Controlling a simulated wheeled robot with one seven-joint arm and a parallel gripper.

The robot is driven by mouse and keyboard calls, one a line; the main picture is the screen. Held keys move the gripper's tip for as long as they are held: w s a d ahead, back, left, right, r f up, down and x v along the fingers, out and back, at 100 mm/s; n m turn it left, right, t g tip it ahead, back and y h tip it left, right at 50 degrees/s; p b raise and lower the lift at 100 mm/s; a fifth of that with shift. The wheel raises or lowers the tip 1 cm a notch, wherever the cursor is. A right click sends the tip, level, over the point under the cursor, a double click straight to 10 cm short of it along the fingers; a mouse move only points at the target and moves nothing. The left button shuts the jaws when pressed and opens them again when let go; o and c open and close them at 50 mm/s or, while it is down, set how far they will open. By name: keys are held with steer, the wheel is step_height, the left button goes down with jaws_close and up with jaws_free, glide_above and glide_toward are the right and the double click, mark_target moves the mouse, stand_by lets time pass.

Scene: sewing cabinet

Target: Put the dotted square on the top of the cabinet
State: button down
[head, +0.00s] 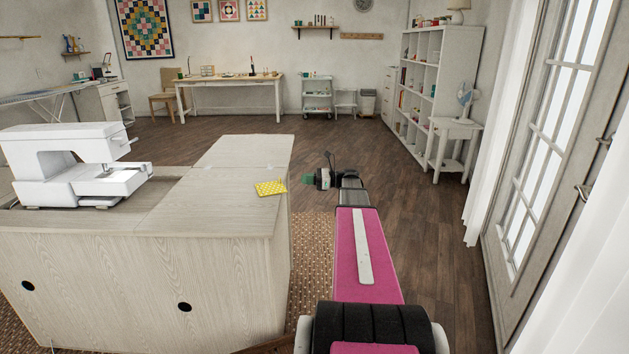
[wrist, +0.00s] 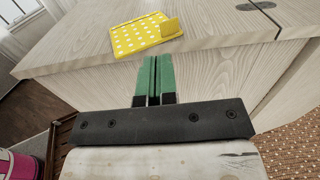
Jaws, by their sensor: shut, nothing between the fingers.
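The yellow square with white dots (head: 270,188) lies on the cabinet top (head: 235,160), close to its right edge. In the wrist view the dotted square (wrist: 140,36) lies on the pale wood top, with a small raised yellow part at its right end. My gripper (head: 309,180) is just off the cabinet's right side, apart from the square. In the wrist view its green fingers (wrist: 154,62) are together with nothing between them, just in front of the cabinet edge and pointing towards the square.
A white sewing machine (head: 75,165) stands on the left of the cabinet. A woven rug (head: 312,250) lies beside the cabinet. Wooden floor (head: 415,200) is open to the right, up to the glazed door (head: 550,130). A shelf unit (head: 432,85) stands farther back.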

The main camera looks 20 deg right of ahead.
mark_target(279, 183)
steer(key=x, duration=0.7)
steer(key=shift+a, duration=0.3)
steer(key=shift+w, duration=0.1)
steer(key=shift+x, duration=1.8)
